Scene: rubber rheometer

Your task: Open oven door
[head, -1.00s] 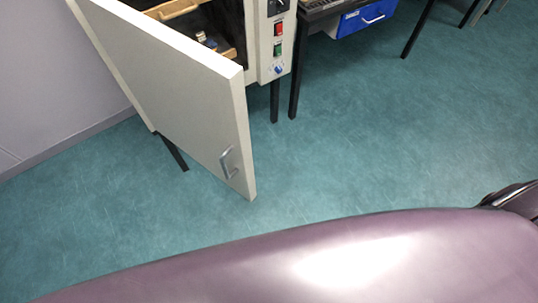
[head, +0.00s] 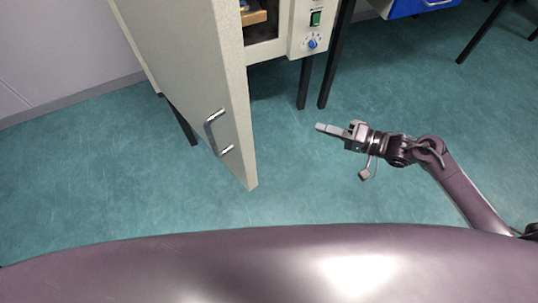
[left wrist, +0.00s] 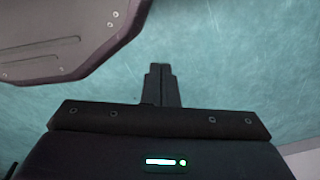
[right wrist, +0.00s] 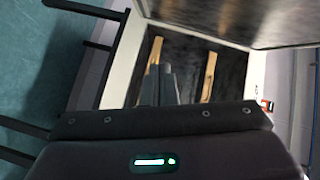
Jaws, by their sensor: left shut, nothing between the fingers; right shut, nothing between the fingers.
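The oven door (head: 195,90) stands wide open in the head view, swung out toward me on the left side of the oven. Its metal handle (head: 214,133) is on the outer face near the free edge. My right gripper (head: 320,127) is shut and empty, to the right of the door edge and apart from it. In the right wrist view its fingers (right wrist: 160,84) point toward the open oven interior (right wrist: 185,65), and the door's inner face (right wrist: 310,20) lies at the top. My left gripper (left wrist: 160,84) is shut and empty over the floor, outside the head view.
The oven's control panel (head: 318,25) with a green switch and blue knob is right of the opening. A wooden-looking shelf piece (head: 255,17) shows inside. A blue drawer (head: 420,5) under a table and black legs (head: 333,65) stand right. Floor (head: 290,180) right of the door is clear.

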